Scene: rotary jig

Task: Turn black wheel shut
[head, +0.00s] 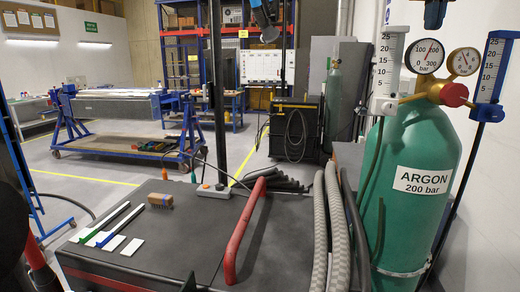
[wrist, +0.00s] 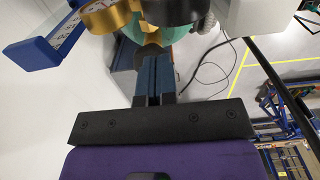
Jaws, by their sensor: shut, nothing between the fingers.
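The green argon cylinder (head: 412,235) stands at the right of the head view, with a brass regulator, two round gauges (head: 424,56) and a red knob (head: 454,94) on top. I cannot clearly make out the black wheel in the head view. My gripper (head: 435,14) shows as dark fingertips at the top edge, above the gauges, pointing down. In the wrist view its blue-black fingers (wrist: 153,78) are together and empty, pointing at the cylinder top. A dark shape (wrist: 124,57) beside the fingertips may be part of the wheel; contact cannot be told.
A white flow tube (head: 387,70) and a blue flow tube (head: 491,75) flank the regulator closely. Grey ribbed hoses (head: 338,225) and a red rail (head: 243,230) are left of the cylinder. A pale wall is close on the right.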

